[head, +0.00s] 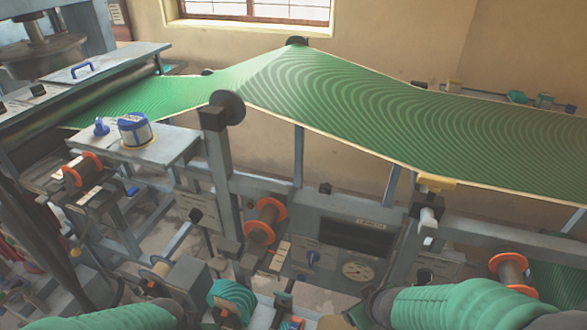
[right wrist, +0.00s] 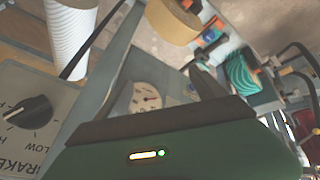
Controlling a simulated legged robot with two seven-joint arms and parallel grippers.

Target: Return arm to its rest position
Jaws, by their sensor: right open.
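My right arm (head: 465,303) has a green sleeve and lies across the bottom right of the head view. Its hand runs off the bottom edge. My right gripper (right wrist: 163,88) shows in the right wrist view with a green body and a small lit strip. It is open, with nothing seen between the fingers. It faces a grey panel with a round gauge (right wrist: 147,98). My left arm (head: 110,318) is green and shows at the bottom left of the head view. Its gripper is out of view.
A green striped web (head: 340,95) runs over rollers across the machine. Below it are a control panel (head: 345,235), an orange-flanged spool (head: 265,220) and a teal coil (head: 232,300). A black knob (right wrist: 30,112) is close at the left of the wrist view, near a white roll (right wrist: 70,35).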

